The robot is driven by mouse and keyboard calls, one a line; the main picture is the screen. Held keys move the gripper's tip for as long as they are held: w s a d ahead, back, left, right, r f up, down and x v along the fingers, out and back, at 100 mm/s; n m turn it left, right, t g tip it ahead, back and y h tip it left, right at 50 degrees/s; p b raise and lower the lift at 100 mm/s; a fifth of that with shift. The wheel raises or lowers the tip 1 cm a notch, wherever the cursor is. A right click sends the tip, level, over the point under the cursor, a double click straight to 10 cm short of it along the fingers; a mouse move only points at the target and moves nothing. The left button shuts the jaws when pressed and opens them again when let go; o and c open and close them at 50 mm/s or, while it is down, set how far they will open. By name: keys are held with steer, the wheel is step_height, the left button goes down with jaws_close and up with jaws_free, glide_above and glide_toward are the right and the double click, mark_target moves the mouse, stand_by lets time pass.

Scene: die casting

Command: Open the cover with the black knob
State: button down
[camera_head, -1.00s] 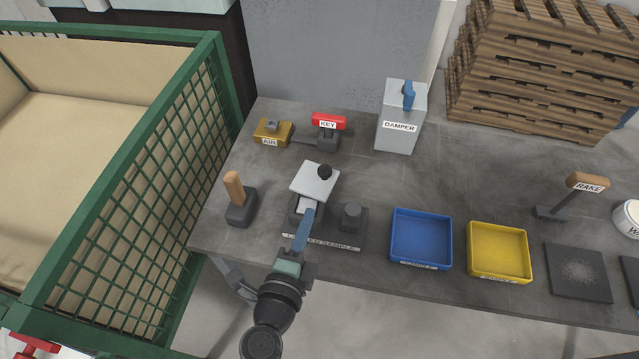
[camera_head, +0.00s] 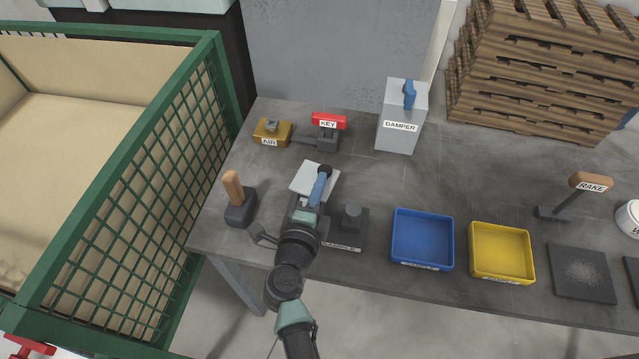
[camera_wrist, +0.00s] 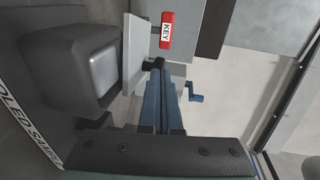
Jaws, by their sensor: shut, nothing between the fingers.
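The light grey cover (camera_head: 309,178) lies on a dark box near the front left of the table. Its black knob (camera_head: 325,170) stands at the cover's right far corner. My gripper (camera_head: 321,182) has its blue fingers over the cover, with the tips at the knob. In the wrist view the fingers (camera_wrist: 162,88) are together, and the black knob (camera_wrist: 154,64) shows just beyond their tips. The cover (camera_wrist: 134,68) is seen edge-on at left there. I cannot tell whether the fingertips touch the knob. My arm hides the front of the box.
A wooden-handled tool (camera_head: 236,196) stands to the left, and a dark block (camera_head: 351,217) to the right. The red KEY handle (camera_head: 329,121), AIR valve (camera_head: 271,132) and DAMPER box (camera_head: 400,118) are behind. Blue (camera_head: 422,240) and yellow (camera_head: 501,252) trays lie further right.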

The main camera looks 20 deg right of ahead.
steer(key=shift+d+r, duration=0.1)
steer(key=shift+w+d+r+n+t+y+p, duration=0.15)
steer(key=shift+n+t+y+p, duration=0.35)
steer(key=shift+p, duration=0.55)
steer(key=shift+w+d+n+t+y+p, duration=0.15)
steer(key=shift+w+n+y+p, duration=0.05)
steer(key=shift+n+y+p, duration=0.2)
steer(key=shift+w+d+n+t+y+p, duration=0.1)
steer(key=shift+w+n+t+y+p, duration=0.15)
steer(key=shift+y, duration=0.25)
steer(key=shift+w+f, duration=0.15)
steer(key=shift+f, duration=0.15)
